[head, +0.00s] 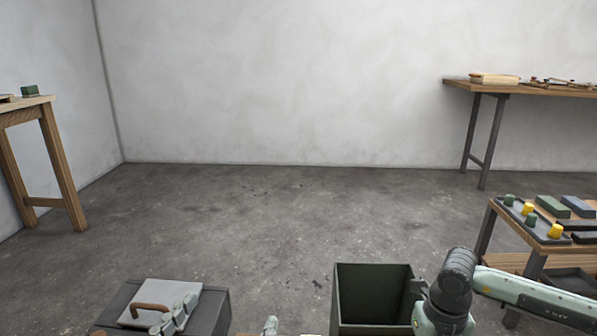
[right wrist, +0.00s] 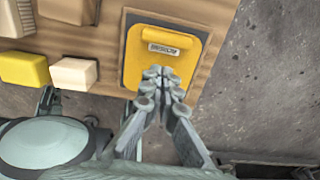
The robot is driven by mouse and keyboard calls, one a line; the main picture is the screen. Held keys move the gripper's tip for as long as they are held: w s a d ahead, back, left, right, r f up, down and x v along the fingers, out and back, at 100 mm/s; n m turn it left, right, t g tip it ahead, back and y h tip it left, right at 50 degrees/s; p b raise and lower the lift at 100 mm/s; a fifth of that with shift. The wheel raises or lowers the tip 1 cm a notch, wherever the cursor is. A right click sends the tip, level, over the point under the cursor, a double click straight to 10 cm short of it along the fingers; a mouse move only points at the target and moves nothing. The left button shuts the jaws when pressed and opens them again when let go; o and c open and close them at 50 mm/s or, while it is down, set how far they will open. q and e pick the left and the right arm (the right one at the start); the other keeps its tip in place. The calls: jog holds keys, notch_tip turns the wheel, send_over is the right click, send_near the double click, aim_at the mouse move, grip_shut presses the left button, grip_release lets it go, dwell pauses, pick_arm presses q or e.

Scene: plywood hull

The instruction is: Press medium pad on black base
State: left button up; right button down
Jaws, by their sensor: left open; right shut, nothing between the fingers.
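In the right wrist view a yellow pad (right wrist: 187,42) with rounded corners lies on a dark base (right wrist: 163,19), whose rim shows around it. A small pale label on the pad is too blurred to read surely. My right gripper (right wrist: 159,73) is shut and empty, its fingertips over the pad's near part. I cannot tell whether they touch it. In the head view my left gripper (head: 175,314) is open and empty, low at the left, in front of a grey case lid with a brown handle. The pad is not visible in the head view.
In the right wrist view, a yellow block (right wrist: 24,69) and a cream block (right wrist: 73,73) sit left of the base on a wooden top (right wrist: 100,45). In the head view, a dark open bin (head: 372,268) stands beside my right arm. A cluttered table (head: 537,246) is at right; the middle floor is clear.

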jog(key=shift+r+p, duration=1.3)
jog(key=shift+r, duration=1.05)
jog(key=shift+f, duration=0.1)
